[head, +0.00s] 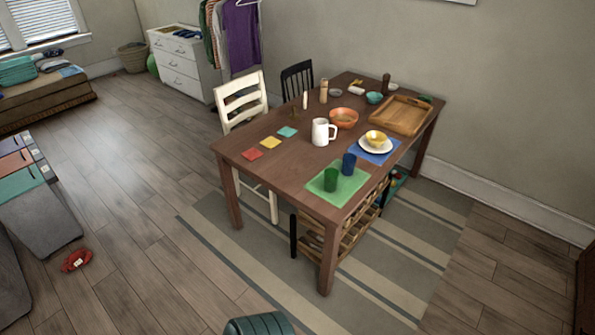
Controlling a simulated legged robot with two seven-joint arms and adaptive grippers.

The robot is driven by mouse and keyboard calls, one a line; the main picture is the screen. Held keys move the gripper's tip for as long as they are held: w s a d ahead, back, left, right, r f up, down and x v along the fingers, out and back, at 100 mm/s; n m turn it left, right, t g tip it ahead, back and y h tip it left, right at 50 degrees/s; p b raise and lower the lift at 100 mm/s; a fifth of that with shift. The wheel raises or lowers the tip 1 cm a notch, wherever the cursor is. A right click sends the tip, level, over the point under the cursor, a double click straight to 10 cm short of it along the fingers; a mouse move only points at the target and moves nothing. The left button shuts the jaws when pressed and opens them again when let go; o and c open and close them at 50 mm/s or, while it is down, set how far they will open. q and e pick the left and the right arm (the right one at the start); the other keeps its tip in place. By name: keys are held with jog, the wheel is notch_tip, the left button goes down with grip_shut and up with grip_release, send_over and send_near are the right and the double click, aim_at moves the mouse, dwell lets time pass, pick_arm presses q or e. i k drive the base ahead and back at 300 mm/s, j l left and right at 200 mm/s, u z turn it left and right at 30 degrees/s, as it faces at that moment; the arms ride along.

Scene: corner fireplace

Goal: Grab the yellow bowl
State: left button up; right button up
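The yellow bowl (376,138) sits on a white plate (386,148) on a blue placemat (361,154), towards the right side of the wooden table (262,177). Its opening faces up, and nothing covers it. A blue cup (349,163) stands just left of and nearer than the plate. Neither of my grippers shows in the head view.
A green placemat with a green cup (331,180) lies at the near corner. A white pitcher (320,132), orange bowl (344,118) and wooden tray (401,115) share the table. A white chair (243,101) stands behind. A red object (76,260) lies on otherwise open floor.

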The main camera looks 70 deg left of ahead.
aim_at(374, 139)
jog(key=u, duration=1.95)
jog(key=i+l, duration=0.2)
